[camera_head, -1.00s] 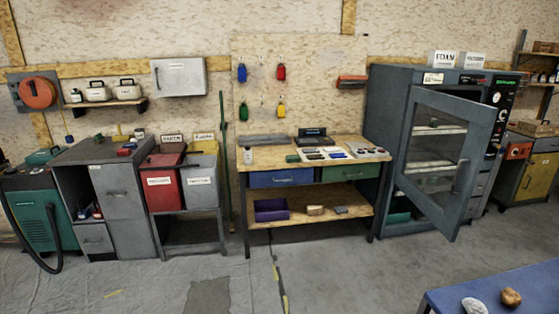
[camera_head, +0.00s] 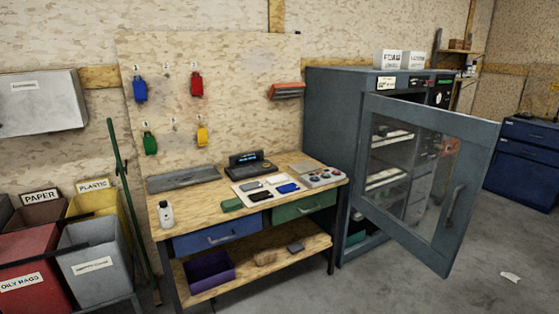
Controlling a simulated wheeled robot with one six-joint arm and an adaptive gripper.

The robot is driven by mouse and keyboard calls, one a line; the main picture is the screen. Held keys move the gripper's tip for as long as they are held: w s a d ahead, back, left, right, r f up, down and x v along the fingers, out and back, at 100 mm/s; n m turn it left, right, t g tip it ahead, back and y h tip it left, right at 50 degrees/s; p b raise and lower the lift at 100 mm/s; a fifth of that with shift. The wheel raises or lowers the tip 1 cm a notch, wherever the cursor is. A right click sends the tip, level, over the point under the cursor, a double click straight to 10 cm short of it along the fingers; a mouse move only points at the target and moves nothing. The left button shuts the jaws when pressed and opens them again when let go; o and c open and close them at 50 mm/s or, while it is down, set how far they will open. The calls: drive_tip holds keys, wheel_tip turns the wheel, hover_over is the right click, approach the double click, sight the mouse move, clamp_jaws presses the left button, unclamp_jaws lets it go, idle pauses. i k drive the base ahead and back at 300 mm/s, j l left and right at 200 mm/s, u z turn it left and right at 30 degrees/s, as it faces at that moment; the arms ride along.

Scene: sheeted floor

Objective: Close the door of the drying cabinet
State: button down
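The drying cabinet (camera_head: 330,120) is a tall dark grey cabinet against the back wall, right of the workbench. Its door (camera_head: 473,150) stands wide open, swung out toward me, with a large window and a bar handle (camera_head: 454,206) on its right side. Shelves (camera_head: 388,178) inside the cabinet show through the door window. My gripper is not in view, so its state cannot be seen.
A wooden workbench (camera_head: 160,235) with drawers stands left of the cabinet, with small items on top. Bins, including a red one (camera_head: 32,262), stand far left. A blue drawer unit (camera_head: 522,160) is at the far right. The floor before the door is clear except for a white scrap (camera_head: 510,277).

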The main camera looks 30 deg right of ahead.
sight(479, 137)
drive_tip(key=i+j+z, duration=0.1)
drive_tip(key=i, duration=1.3)
drive_tip(key=i+j+z, duration=0.1)
drive_tip(key=i+z, duration=0.2)
drive_tip(key=z, duration=0.2)
drive_tip(key=i+j+z, duration=0.2)
drive_tip(key=z, duration=0.25)
drive_tip(key=i+j+z, duration=0.3)
drive_tip(key=z, duration=0.2)
drive_tip(key=i+j+z, duration=0.15)
drive_tip(key=j+z, duration=0.3)
drive_tip(key=i+j+z, duration=0.1)
drive_tip(key=j+z, duration=0.25)
drive_tip(key=z, duration=0.15)
